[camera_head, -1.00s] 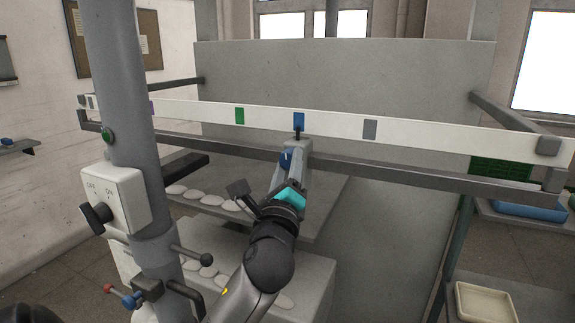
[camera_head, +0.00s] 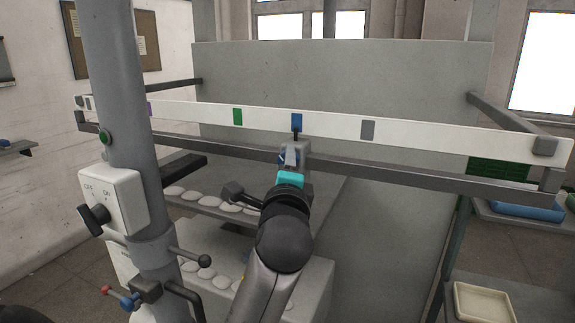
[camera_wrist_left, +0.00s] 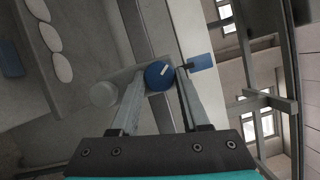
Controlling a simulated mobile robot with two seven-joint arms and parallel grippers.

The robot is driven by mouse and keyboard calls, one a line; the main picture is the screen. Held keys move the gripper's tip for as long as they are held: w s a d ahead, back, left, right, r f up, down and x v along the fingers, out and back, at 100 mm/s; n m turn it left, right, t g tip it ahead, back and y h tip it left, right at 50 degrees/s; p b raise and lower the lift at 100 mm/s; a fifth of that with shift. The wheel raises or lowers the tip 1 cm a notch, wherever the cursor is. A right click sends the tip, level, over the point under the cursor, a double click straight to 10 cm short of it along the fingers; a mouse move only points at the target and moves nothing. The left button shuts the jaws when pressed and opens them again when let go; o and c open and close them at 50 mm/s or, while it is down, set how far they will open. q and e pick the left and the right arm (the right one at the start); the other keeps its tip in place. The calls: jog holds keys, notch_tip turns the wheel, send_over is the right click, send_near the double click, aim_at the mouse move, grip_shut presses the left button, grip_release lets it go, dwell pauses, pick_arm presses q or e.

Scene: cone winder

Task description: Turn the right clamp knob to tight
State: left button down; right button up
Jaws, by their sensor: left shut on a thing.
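A blue round clamp knob (camera_wrist_left: 158,76) with a short white line on its face sits between the fingertips of my left gripper (camera_wrist_left: 160,88) in the left wrist view. The fingers are shut on its sides. The white line lies slightly tilted in that view. In the head view my left gripper (camera_head: 291,157) reaches the grey clamp block below the rail, and a little of the blue knob (camera_head: 281,157) shows beside the fingers. I see no tight or loose lettering. My right gripper is not in view.
A long white rail (camera_head: 420,132) carries green, blue (camera_head: 297,121) and grey patches. A grey post (camera_head: 122,130) with an OFF/ON switch box (camera_head: 122,195) stands at left. Several pale oval pieces (camera_head: 205,199) lie on the shelf under the rail. A cream tray (camera_head: 484,302) stands lower right.

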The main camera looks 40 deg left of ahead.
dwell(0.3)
pick_arm(q)
jog(key=shift+c, duration=1.9)
grip_release()
